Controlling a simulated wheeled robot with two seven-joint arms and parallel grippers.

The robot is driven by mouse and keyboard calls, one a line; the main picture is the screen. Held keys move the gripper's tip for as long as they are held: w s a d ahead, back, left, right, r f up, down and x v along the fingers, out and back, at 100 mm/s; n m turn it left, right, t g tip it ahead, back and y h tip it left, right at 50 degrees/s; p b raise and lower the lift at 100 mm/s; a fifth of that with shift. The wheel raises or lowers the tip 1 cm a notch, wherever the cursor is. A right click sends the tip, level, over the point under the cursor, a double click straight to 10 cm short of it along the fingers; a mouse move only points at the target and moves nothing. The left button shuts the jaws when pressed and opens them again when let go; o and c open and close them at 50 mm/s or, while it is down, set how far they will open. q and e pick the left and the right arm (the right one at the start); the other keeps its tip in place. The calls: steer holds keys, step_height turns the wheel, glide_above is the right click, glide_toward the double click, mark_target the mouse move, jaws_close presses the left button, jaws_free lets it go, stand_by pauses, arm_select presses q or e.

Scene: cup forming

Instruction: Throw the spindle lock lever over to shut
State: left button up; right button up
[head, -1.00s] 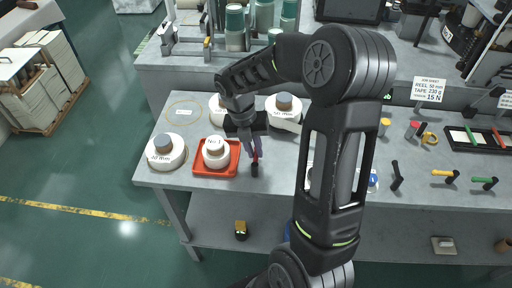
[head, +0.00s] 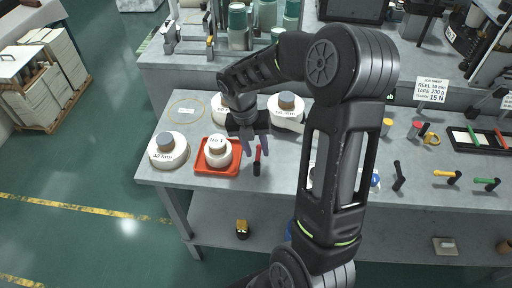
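A small lever with a red handle and a black base (head: 257,167) stands at the front edge of the bench, just right of the red tray; I cannot tell for certain that it is the spindle lock lever. My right gripper (head: 257,151) points down just behind it, its two grey fingers apart with nothing visibly between them. The red handle shows in front of the fingers; whether they touch it I cannot tell. Another black lever (head: 398,176) stands tilted farther right on the bench. My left gripper is not in view.
A white reel marked No.1 (head: 217,153) sits in the red tray (head: 231,168). A white reel (head: 168,149) stands left of it; two more stand behind. Yellow-handled (head: 447,175) and green-handled (head: 487,182) levers are at the right. My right arm hides the bench middle.

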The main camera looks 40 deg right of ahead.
step_height(320, 180, up, 8)
steer(key=w+a, duration=0.1)
steer(key=shift+f+b, duration=0.2)
steer(key=shift+b, duration=0.2)
stand_by(0.4)
